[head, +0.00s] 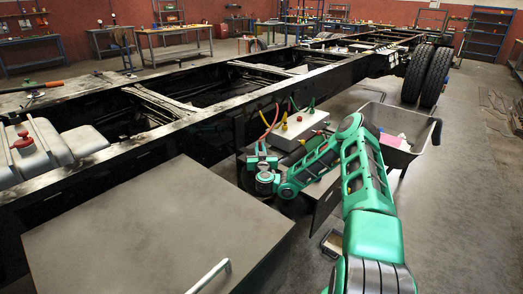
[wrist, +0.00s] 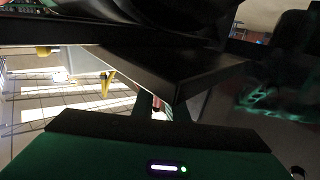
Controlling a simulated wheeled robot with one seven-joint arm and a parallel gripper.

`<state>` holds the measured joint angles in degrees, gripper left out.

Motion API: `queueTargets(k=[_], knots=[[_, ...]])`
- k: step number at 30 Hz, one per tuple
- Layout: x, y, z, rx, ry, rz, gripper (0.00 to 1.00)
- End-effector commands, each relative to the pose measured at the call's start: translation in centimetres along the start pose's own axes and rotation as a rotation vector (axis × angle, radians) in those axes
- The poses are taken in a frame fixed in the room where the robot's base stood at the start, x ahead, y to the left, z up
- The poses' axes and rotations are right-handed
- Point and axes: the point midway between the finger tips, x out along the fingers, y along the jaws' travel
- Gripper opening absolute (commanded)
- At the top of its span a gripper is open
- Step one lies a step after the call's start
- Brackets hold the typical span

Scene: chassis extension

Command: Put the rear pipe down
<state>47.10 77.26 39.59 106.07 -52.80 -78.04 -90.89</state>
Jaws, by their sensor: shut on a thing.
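My gripper (head: 262,162) is low beside the black truck frame, in the middle of the head view. In the wrist view my gripper's two dark fingers (wrist: 163,104) reach up to a dark, flat-sided piece (wrist: 190,72). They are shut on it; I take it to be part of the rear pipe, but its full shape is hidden. The pipe cannot be made out clearly in the head view, where the gripper and arm cover that spot. A large dark rounded shape fills the top of the wrist view.
The truck frame (head: 190,128) runs diagonally across the head view. A light box with cables (head: 302,126) stands just behind my gripper. A grey bin (head: 400,122) is to the right of the arm. A grey metal box (head: 150,225) fills the front left. Open floor lies right.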

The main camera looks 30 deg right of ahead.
Motion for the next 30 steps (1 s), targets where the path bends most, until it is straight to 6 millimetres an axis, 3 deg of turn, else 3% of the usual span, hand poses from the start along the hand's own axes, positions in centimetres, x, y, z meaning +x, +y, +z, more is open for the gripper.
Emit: queueTargets(k=[10, 11, 12, 13, 24, 30], knots=[[0.0, 0.0, 0.2, -0.001, 0.0, 0.0, 0.0], [0.0, 0.0, 0.2, 0.0, 0.0, 0.0, 0.2], [0.0, 0.0, 0.2, 0.0, 0.0, 0.0, 0.29], [0.0, 0.0, 0.2, 0.0, 0.0, 0.0, 0.31], [-0.1, 0.0, 0.0, 0.001, 0.0, 0.0, 0.31], [-1.4, -0.5, 0.0, -0.004, 0.001, -0.008, 0.31]])
